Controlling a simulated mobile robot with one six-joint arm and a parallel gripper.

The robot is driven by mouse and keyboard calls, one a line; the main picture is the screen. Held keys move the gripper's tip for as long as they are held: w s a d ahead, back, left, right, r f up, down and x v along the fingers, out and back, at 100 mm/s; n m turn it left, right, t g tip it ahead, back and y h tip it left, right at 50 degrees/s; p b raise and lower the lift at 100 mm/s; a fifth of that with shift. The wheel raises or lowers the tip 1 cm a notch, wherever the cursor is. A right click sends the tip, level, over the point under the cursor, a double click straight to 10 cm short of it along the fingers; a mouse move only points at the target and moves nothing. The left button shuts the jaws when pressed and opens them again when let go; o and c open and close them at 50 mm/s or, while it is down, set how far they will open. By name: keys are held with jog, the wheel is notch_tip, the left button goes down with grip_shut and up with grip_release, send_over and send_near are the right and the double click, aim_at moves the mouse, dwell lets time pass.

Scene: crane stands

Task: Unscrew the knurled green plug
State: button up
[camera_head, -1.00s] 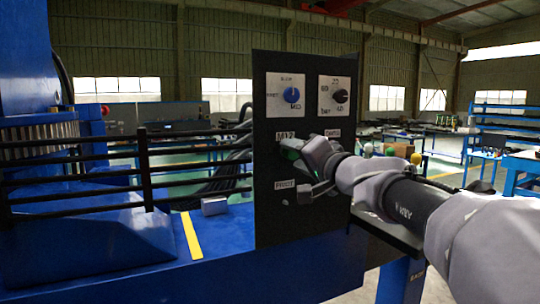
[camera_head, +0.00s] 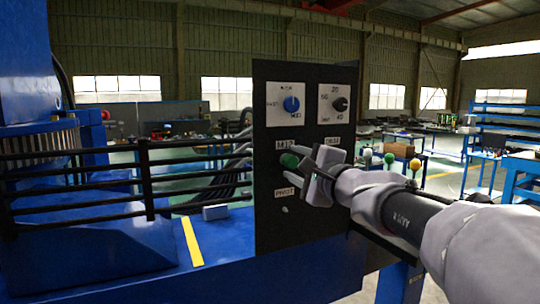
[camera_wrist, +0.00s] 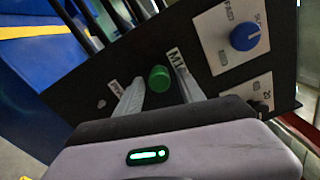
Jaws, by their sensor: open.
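The green plug (camera_head: 289,160) sits on the black panel (camera_head: 275,225) under a white label in the head view. It also shows in the wrist view (camera_wrist: 160,78) as a round green knob between my two fingers. My gripper (camera_head: 300,167) is in front of the panel, facing it. In the wrist view my gripper (camera_wrist: 160,90) is open, with one finger on each side of the plug. I cannot tell whether the fingers touch it. The knurling is too small to make out.
A blue knob (camera_head: 291,104) and a black knob (camera_head: 340,104) are on white plates higher on the panel. A label (camera_head: 285,193) sits below the plug. A black railing (camera_head: 147,175) stands left of the panel. Coloured balls (camera_head: 389,158) stand behind my arm.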

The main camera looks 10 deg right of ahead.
jog(key=m+p, duration=0.2)
jog(key=m, duration=0.2)
jog(key=shift+r, duration=0.2)
jog(key=m+p, duration=0.2)
jog(key=m, duration=0.2)
jog(key=shift+r+m+p, duration=0.15)
jog(key=shift+m+p, duration=0.15)
jog(key=shift+m, duration=0.1)
jog(key=shift+m+p, duration=0.4)
jog(key=shift+m, duration=0.5)
jog(key=shift+m+p, duration=1)
jog(key=shift+m, duration=0.2)
jog(key=shift+m+p, duration=0.8)
jog(key=shift+m, duration=0.2)
jog(key=shift+m+p, duration=0.35)
jog(key=shift+m, duration=0.25)
jog(key=m+p, duration=0.2)
jog(key=shift+r+p, duration=0.1)
jog(key=shift+p, duration=0.2)
jog(key=shift+m+p, duration=0.85)
jog(key=shift+m, duration=0.15)
jog(key=shift+f+m, duration=0.3)
jog(key=shift+m, duration=0.1)
jog(key=shift+f, duration=0.25)
